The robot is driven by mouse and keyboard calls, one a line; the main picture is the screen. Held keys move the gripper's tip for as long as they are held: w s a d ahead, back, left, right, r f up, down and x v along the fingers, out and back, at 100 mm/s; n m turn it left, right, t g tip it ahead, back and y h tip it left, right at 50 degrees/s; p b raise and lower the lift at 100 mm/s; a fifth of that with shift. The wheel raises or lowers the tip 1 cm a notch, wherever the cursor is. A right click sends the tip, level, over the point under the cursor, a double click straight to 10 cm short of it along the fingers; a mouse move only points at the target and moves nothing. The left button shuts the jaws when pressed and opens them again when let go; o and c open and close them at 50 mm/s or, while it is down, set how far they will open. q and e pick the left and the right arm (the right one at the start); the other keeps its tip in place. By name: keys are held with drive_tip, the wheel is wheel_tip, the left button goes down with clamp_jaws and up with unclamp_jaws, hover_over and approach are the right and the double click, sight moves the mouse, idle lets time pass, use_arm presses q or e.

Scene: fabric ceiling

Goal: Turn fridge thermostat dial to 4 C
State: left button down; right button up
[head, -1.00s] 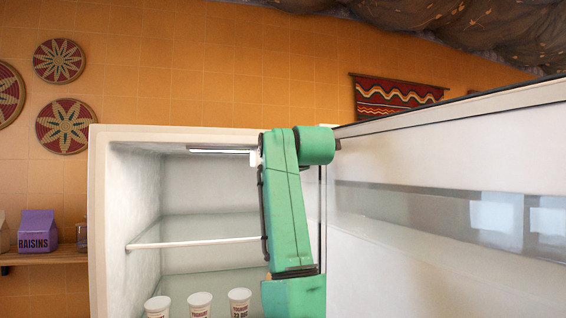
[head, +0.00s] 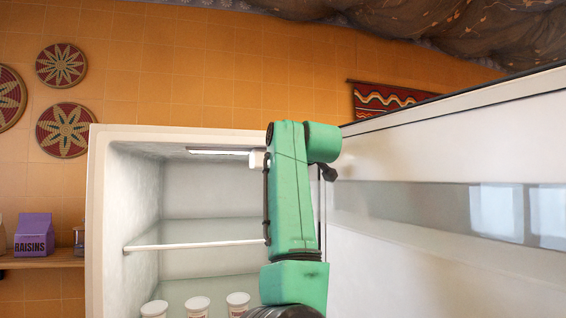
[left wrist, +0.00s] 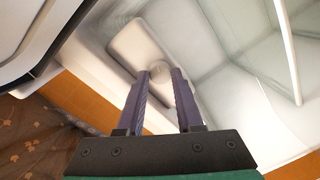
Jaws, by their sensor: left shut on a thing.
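The open white fridge (head: 130,133) stands in the middle of the head view. The green arm in front of it hides my left gripper there. In the left wrist view my left gripper (left wrist: 161,72) has its two purple fingers on either side of the pale round thermostat dial (left wrist: 160,70), shut on it. The dial sits on a white housing (left wrist: 130,45) inside the fridge. Part of a white housing (head: 257,159) also shows beside the arm in the head view. No dial marks or setting can be read. My right gripper is in neither view.
The open fridge door (head: 440,240) fills the right side. A glass shelf with a pale front edge (head: 195,245) crosses the fridge, with white-lidded cups (head: 197,306) below. A purple raisins carton (head: 35,234) stands on a wooden shelf at the left, outside the fridge.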

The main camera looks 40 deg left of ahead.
use_arm(q)
drive_tip(key=shift+r+m, duration=0.1)
drive_tip(key=shift+m, duration=0.4)
drive_tip(key=shift+r, duration=0.1)
drive_tip(key=c, duration=0.7)
unclamp_jaws()
drive_tip(key=shift+c, duration=0.2)
drive_tip(key=shift+o, duration=0.9)
drive_tip(key=shift+a, duration=0.1)
drive_tip(key=shift+f, duration=0.2)
